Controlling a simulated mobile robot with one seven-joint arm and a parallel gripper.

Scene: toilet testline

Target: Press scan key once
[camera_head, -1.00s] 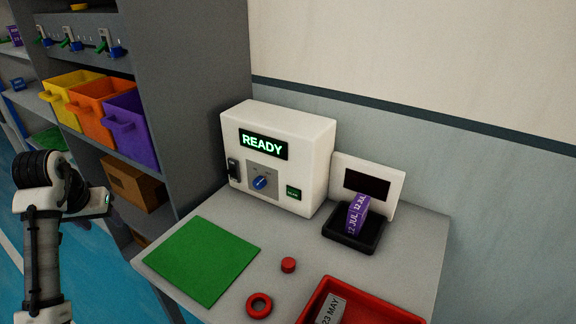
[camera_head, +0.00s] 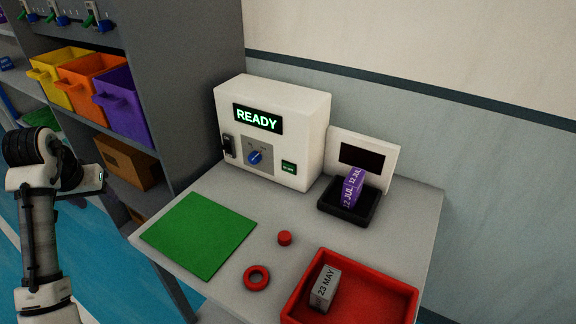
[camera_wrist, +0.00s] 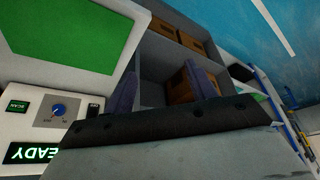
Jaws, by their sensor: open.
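The scan key (camera_head: 288,168) is a small dark green button on the lower right of the white machine's front (camera_head: 272,130). It also shows in the wrist view, labelled SCAN (camera_wrist: 17,106), at the left edge. The machine's display (camera_head: 257,118) reads READY, and a blue knob (camera_head: 255,157) sits left of the key. My gripper (camera_wrist: 164,88) shows in the wrist view as two dark fingers spread apart with nothing between them. It is well away from the key. In the head view my arm stands at the far left, and I cannot make out the fingertips there.
On the grey table lie a green mat (camera_head: 199,235), a red ring (camera_head: 257,278) and a red cap (camera_head: 285,238). A red tray (camera_head: 388,297) holds a grey block. Shelves with coloured bins (camera_head: 128,118) stand left.

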